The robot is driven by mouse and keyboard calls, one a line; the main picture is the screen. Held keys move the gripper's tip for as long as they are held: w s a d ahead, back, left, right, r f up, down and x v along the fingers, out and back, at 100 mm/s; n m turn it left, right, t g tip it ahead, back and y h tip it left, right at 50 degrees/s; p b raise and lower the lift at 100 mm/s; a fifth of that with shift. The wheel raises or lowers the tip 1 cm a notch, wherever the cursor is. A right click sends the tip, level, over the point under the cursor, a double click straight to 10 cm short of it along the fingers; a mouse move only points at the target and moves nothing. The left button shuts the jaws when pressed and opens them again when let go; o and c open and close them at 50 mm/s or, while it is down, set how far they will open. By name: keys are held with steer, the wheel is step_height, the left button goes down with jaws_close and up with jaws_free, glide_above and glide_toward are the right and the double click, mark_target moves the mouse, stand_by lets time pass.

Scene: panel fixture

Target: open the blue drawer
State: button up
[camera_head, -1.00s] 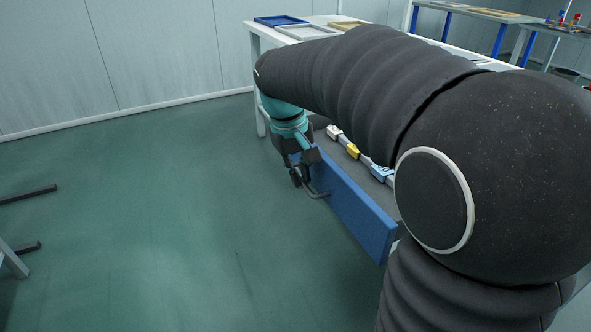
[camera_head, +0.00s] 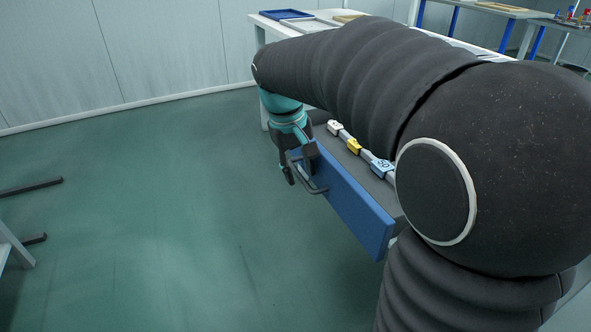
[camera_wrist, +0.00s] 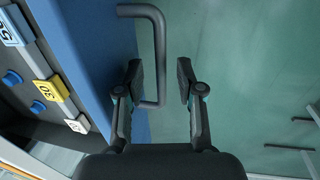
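The panel also fills the upper left of the wrist view (camera_wrist: 80,40). A grey U-shaped handle (camera_wrist: 159,45) sticks out from the panel. My gripper (camera_wrist: 160,82) is open, with one finger on each side of the handle bar and gaps showing on both sides. In the head view my gripper (camera_head: 299,168) hangs at the far end of the panel, by the handle (camera_head: 317,189).
Trays, one blue (camera_head: 287,14), lie on the white table (camera_head: 262,38).

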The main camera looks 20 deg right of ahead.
step_height(320, 180, up, 12)
steer(key=a, duration=0.2)
steer(key=shift+s+f, duration=0.15)
steer(key=shift+a, duration=0.1)
step_height(320, 180, down, 7)
steer(key=a+t+y, duration=0.1)
steer(key=t, duration=0.1)
steer(key=s+d+f+m+t, duration=0.1)
steer(key=s+f, duration=0.2)
steer(key=s, duration=0.6)
steer(key=s+d+f+t+y, duration=0.1)
steer(key=s+f, duration=0.3)
steer(key=s, duration=0.5)
steer(key=shift+s+d+m+t, duration=0.3)
steer(key=shift+d+m+t, duration=0.1)
steer(key=shift+t, duration=0.2)
